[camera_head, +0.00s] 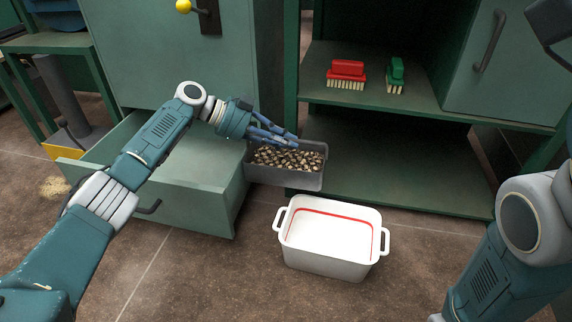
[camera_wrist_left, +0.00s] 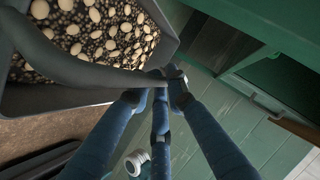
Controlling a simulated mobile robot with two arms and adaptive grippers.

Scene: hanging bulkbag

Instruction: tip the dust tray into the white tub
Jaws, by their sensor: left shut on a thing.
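The dust tray (camera_head: 285,178) is a grey open box filled with pale and dark granules. My left gripper (camera_head: 288,140) is shut on it from the left; in the left wrist view, the blue fingers (camera_wrist_left: 165,82) close on the grey rim or handle of the tray (camera_wrist_left: 80,75). The tray looks about level, and the granules lie inside it. The white tub (camera_head: 330,262) stands on the floor below and to the right of the tray, with two side handles and a red line inside. Its visible inside looks empty. My right gripper is out of view.
An open green drawer (camera_head: 185,207) juts out at the left, beside the tray. A green cabinet shelf (camera_head: 400,98) holds a red brush (camera_head: 346,74) and a green brush (camera_head: 396,75). The floor in front of the tub is clear. Pale debris (camera_head: 54,187) lies at the far left.

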